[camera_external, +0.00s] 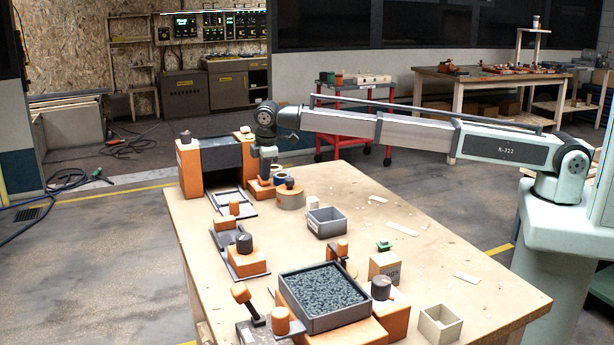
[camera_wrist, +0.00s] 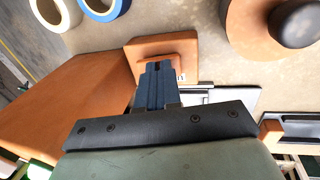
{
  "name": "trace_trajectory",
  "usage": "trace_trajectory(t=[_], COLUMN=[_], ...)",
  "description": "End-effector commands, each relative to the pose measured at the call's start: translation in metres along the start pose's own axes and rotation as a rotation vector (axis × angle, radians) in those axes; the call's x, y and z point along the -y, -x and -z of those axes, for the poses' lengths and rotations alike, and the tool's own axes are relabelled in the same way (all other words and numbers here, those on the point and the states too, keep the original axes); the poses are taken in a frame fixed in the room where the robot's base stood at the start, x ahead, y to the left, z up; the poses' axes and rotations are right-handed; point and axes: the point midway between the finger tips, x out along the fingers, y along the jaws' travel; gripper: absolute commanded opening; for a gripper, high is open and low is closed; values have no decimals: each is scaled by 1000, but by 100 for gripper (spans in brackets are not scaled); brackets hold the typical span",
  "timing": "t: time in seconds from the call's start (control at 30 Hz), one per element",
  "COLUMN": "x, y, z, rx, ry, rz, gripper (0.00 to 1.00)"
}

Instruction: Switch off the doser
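Which unit is the doser is not labelled legibly. My gripper (camera_external: 264,178) points down at the far end of the workbench, over a small orange block (camera_external: 259,190). In the wrist view its dark blue fingers (camera_wrist: 158,68) are together, with the tips at a raised orange tab on the orange block (camera_wrist: 185,48). A small marking on the block is partly hidden by the fingers. I cannot tell whether the tips touch the tab.
A round orange piece with a dark knob (camera_external: 291,197) is close on the right, with tape rolls (camera_wrist: 103,8) nearby. A grey bin (camera_external: 326,222), orange lever fixtures (camera_external: 240,258) and a granule-filled tray (camera_external: 325,322) stand nearer the front.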

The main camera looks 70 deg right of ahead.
Motion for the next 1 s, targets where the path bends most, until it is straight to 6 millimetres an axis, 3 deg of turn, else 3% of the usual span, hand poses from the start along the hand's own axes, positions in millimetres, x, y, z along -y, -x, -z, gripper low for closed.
trace_trajectory(t=[0.23,0.7,1.0], x=[0,0,0], y=[19,107,137], z=[0,0,0], rx=[-1,-2,0], ry=[1,0,0], rz=[0,-1,0], gripper=[0,0,0])
